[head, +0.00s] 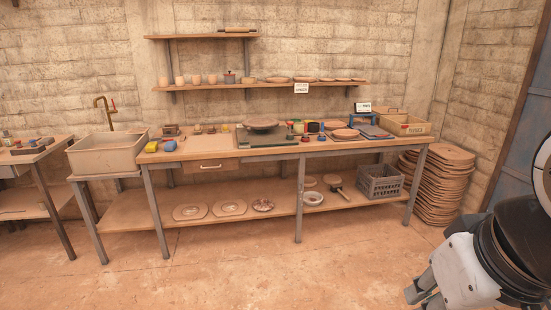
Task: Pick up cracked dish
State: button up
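Several dishes are in view, and I cannot tell for certain which one is cracked. On the lower shelf, a round dish with dark markings (263,205) lies right of two flat pale dishes, one in the middle (229,207) and one at the left (190,212).
The long bench (205,154) has a grey crate (380,182) on its lower shelf. A sink (107,155) stands left and a stack of round boards (438,185) right. Wall shelves (215,86) hold cups and plates. The floor (260,270) in front is clear.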

aim_at(343, 133)
jog(key=i, duration=1.05)
jog(key=i+u, duration=0.1)
jog(key=i, duration=1)
jog(key=i+l, duration=0.2)
jog(key=i, duration=0.85)
jog(key=i+l, duration=0.1)
jog(key=i, duration=0.95)
jog(key=j+u, duration=0.05)
